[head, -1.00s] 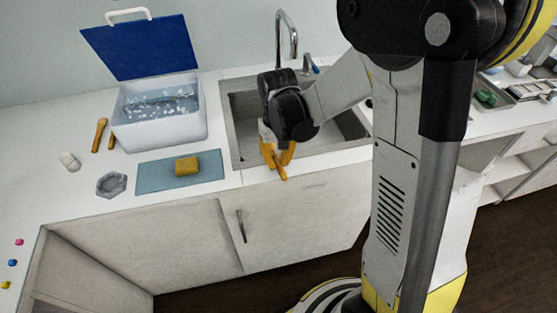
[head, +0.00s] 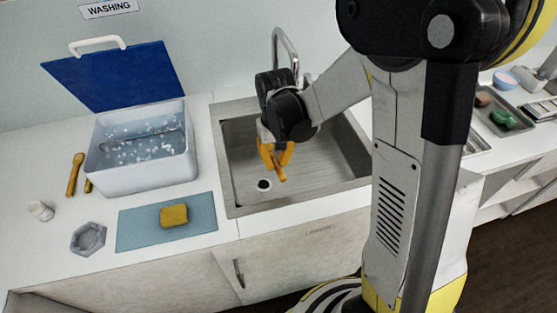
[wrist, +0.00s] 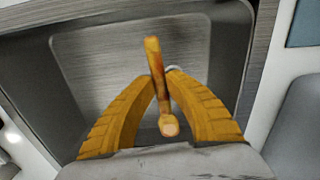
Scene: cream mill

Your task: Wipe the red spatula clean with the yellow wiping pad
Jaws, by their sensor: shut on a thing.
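The yellow wiping pad (head: 173,215) lies on a blue mat (head: 135,232) on the counter, left of the sink. My gripper (head: 277,158) is over the sink basin, right of the pad and apart from it. Its orange fingers are shut on a slim orange-brown handle (wrist: 156,72), which also shows in the head view (head: 281,174). In the wrist view the handle lies between the fingertips, with a pale rounded end toward the palm. I see no red on it, and cannot tell whether it belongs to the red spatula.
A white tub (head: 140,178) of sudsy water with a raised blue lid (head: 108,78) stands behind the mat. Wooden-handled tools (head: 75,174), a small white jar (head: 41,210) and a grey hexagonal dish (head: 89,238) are left. The sink (head: 240,190) has a tall faucet (head: 286,42) behind.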

